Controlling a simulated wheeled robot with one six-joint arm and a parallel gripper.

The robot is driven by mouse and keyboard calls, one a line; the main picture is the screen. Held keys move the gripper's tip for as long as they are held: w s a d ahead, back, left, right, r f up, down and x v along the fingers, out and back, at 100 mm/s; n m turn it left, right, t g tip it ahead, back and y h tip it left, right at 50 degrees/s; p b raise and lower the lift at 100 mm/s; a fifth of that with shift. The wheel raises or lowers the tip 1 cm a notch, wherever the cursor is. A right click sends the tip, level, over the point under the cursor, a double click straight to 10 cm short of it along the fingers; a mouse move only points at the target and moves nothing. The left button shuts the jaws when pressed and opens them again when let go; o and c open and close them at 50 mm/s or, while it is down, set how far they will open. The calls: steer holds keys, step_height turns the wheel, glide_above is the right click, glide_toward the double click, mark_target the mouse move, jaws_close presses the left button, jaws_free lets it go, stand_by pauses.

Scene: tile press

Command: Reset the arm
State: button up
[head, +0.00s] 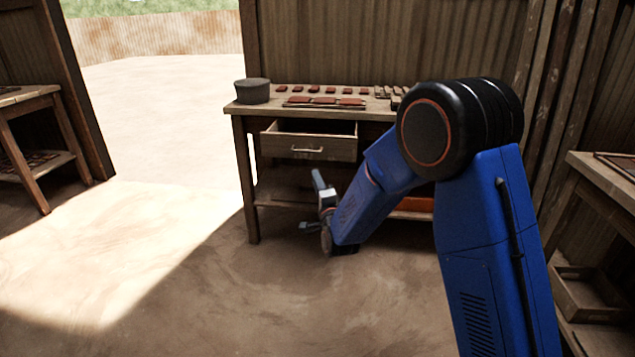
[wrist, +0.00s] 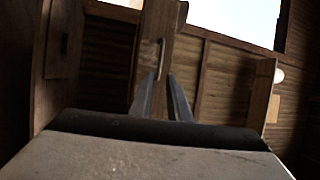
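My blue arm reaches forward and down, with its end low in front of the wooden workbench (head: 247,185).
A dark round pot (head: 252,91), several reddish tiles (head: 324,101) and wooden pieces stand on the bench. An orange item (head: 413,208) is on its lower shelf. Side tables (head: 20,100) (head: 608,180) stand left and right. The floor at front left is clear.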

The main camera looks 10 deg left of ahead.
steer(key=s+d+r+n+g+h, duration=0.1)
steer(key=s+d+r+n+g, duration=0.2)
steer(key=d, duration=0.4)
steer(key=s+d+r+n+g+h, duration=0.1)
steer(key=s+d+r+h, duration=0.15)
steer(key=s+d, duration=0.45)
steer(key=s+d+r+n+g, duration=0.2)
steer(key=s+d+r+n, duration=0.1)
steer(key=d, duration=0.5)
steer(key=s+d+f+n+g+h, duration=0.1)
steer(key=s+d, duration=0.4)
steer(key=s, duration=0.7)
steer(key=s+d+f+n+g+h, duration=0.1)
steer(key=s+d, duration=0.5)
steer(key=s, duration=0.7)
steer(key=s+d+f+n+g+h, duration=0.1)
steer(key=s+d+n+g, duration=0.3)
steer(key=s, duration=0.8)
steer(key=shift+s+d+f+g+h, duration=0.35)
steer(key=shift+d+f+g, duration=0.4)
steer(key=shift+d+g, duration=0.2)
steer(key=shift+w, duration=0.1)
